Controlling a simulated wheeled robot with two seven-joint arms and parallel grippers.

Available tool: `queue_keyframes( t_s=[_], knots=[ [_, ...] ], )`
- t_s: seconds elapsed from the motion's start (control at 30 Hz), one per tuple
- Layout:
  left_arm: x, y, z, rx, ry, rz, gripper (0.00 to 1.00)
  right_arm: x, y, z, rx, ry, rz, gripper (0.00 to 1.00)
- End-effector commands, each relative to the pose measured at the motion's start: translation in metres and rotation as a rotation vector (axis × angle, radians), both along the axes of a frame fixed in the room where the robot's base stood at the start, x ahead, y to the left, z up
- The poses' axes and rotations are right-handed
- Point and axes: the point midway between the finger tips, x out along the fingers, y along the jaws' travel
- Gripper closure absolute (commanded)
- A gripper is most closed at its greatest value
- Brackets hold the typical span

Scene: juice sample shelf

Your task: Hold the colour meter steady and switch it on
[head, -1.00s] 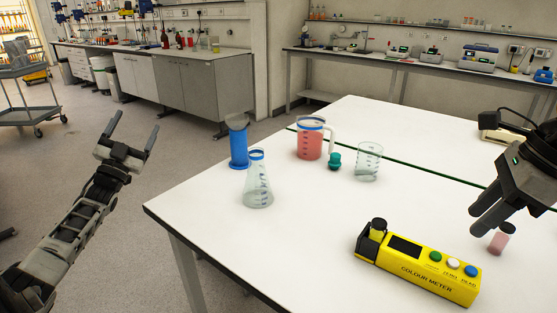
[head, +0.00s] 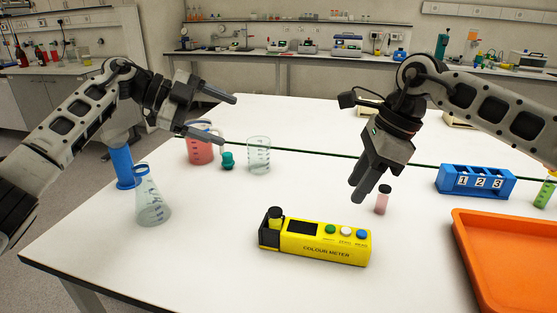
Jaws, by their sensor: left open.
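The yellow colour meter (head: 330,249) lies on the white table in the head view. It has a dark display, green, white and blue buttons on top, and a black cap at its left end. Its display looks dark. My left gripper (head: 230,120) is open and empty, raised up and left of the meter, with its fingers pointing right. My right gripper (head: 356,191) is above and behind the meter's right end, fingers pointing down and left, apart from it. Its fingers overlap in this view, so their gap is unclear. Neither gripper touches the meter.
A small pink vial (head: 381,202) stands beside my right fingers. A flask (head: 152,208), blue cylinder (head: 122,166), pink jug (head: 199,150) and beaker (head: 259,155) stand on the left. A blue numbered rack (head: 474,182) and orange tray (head: 520,255) are on the right. The table before the meter is clear.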

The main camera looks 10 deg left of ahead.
Motion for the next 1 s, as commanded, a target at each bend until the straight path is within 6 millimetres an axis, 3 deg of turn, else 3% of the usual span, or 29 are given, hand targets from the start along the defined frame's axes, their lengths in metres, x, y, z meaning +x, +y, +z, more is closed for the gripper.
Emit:
queue_keyframes(
  t_s=[0.03, 0.1, 0.2, 0.3, 0.5, 0.67, 1.0],
  knots=[
    [-0.008, -0.033, -0.005, 0.072, 0.086, -0.048, 0.22, 0.000, 0.000, 0.000, 0.000, 0.000, 0.000, 0.64],
    [-0.021, -0.070, -0.018, 0.203, 0.224, -0.076, 0.22, 0.000, 0.000, 0.000, 0.000, 0.000, 0.000, 0.64],
    [-0.042, -0.109, -0.034, 0.438, 0.393, -0.047, 0.22, 0.000, 0.000, 0.000, 0.000, 0.000, 0.000, 0.64],
    [-0.058, -0.129, -0.042, 0.651, 0.492, 0.044, 0.22, 0.000, 0.000, 0.000, 0.000, 0.000, 0.000, 0.64],
    [-0.073, -0.141, -0.045, 0.902, 0.547, 0.236, 0.22, 0.000, 0.000, 0.000, 0.000, 0.000, 0.000, 0.64],
    [-0.075, -0.142, -0.051, 0.953, 0.554, 0.291, 0.22, 0.000, 0.000, 0.000, 0.000, 0.000, 0.000, 0.64],
    [-0.076, -0.141, -0.109, 0.951, 0.557, 0.290, 0.22, 0.000, 0.000, 0.000, 0.000, 0.000, 0.000, 0.64]
  ],
)
